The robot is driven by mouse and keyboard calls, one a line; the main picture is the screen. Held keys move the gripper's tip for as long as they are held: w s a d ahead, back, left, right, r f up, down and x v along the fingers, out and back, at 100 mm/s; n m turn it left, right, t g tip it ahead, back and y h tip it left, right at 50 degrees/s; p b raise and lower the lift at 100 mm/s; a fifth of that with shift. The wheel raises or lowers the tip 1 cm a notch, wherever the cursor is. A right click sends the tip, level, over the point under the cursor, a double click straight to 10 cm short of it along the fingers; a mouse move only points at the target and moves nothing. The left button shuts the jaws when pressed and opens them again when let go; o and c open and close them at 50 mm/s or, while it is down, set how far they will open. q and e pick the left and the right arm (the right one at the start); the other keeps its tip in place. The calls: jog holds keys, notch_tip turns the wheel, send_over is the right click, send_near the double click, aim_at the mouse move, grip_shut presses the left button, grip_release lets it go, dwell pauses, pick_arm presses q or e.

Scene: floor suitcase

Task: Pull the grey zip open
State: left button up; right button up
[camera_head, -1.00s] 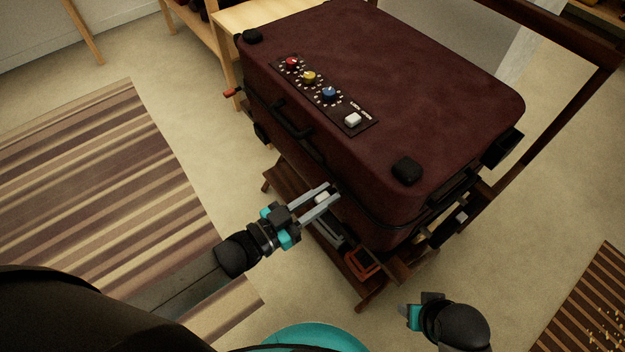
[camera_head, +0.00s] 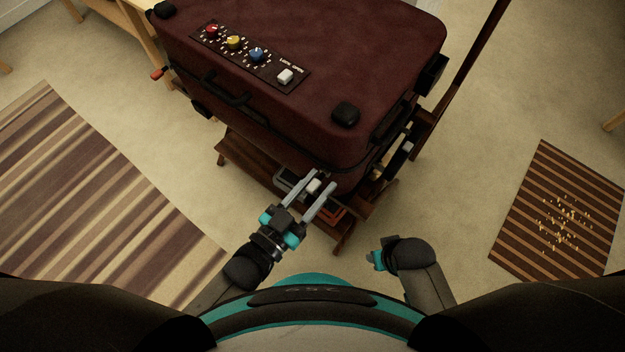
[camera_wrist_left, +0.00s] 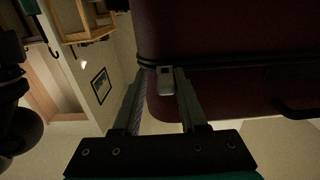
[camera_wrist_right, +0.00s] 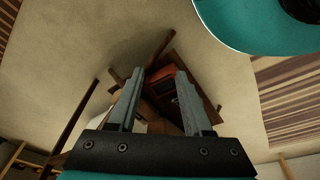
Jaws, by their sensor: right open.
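The dark red suitcase (camera_head: 310,75) lies on a low wooden rack, lid closed. A pale grey zip pull (camera_head: 314,186) is at its near corner; in the left wrist view the pull (camera_wrist_left: 165,82) hangs at the dark zip line. My left gripper (camera_head: 326,179) is at that corner, its fingers apart on either side of the pull. In the left wrist view the right-hand finger is close beside the pull; I cannot tell if it touches. My right gripper (camera_wrist_right: 156,75) is open and empty; in the head view it (camera_head: 374,259) is low, right of the rack.
The lid carries a panel with red, yellow and blue dials and a white switch (camera_head: 285,76). A striped rug (camera_head: 90,190) lies left, a brown striped mat (camera_head: 560,210) with yellow bits right.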

pick_arm(q)
jog(key=shift+o, duration=1.3)
jog(key=shift+f, duration=0.1)
jog(key=shift+a, duration=0.1)
pick_arm(e)
jog(key=shift+r, duration=0.1)
pick_arm(q)
jog(key=shift+s+a, duration=0.3)
jog(key=p+v, duration=0.3)
jog(key=v, duration=1.1)
jog(key=shift+s, duration=0.2)
pick_arm(e)
notch_tip(320, 180, down, 5)
jog(key=s+d, duration=0.2)
jog(key=shift+s+d, duration=0.25)
jog(key=shift+s, duration=0.1)
